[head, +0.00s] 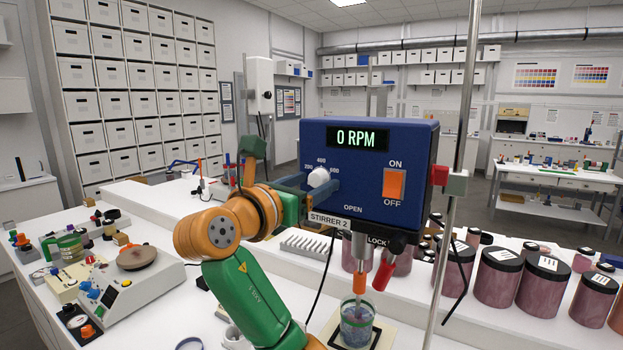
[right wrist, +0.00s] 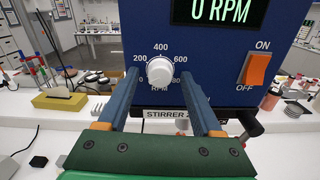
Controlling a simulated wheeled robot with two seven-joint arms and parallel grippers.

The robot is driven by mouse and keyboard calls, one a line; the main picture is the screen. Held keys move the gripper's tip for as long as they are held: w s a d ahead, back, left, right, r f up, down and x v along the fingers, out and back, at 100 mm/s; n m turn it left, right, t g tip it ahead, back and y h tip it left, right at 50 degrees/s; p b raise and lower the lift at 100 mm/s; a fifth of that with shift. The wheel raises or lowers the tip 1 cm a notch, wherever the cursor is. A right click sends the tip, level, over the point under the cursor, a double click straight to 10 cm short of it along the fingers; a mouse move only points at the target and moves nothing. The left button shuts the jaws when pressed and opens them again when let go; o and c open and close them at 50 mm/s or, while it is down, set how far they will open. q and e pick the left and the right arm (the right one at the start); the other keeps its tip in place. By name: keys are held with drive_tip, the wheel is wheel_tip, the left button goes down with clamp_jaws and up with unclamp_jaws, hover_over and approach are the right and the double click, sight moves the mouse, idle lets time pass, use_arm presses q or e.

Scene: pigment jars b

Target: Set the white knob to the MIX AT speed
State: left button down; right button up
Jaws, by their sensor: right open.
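The white knob (head: 319,178) is on the front of the blue stirrer box (head: 375,150), among the marks 200, 400 and 600. In the right wrist view the knob (right wrist: 160,70) sits between my open blue fingers, with a gap on each side. I cannot tell where its pointer is. The display (head: 357,138) reads 0 RPM. My right gripper (head: 306,182) is open at the knob; it also shows in the right wrist view (right wrist: 160,78). No MIX AT label is legible. My left gripper is not in view.
An orange ON/OFF switch (head: 394,184) is right of the knob. Below the box, a shaft reaches a glass beaker (head: 357,325). A metal pole (head: 458,150) stands at the right. Several pigment jars (head: 497,275) line the bench. A hotplate (head: 137,280) is at left.

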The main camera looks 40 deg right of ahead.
drive_tip(key=shift+d, duration=0.1)
drive_tip(key=shift+c, duration=0.7)
drive_tip(key=shift+a, duration=0.3)
clamp_jaws()
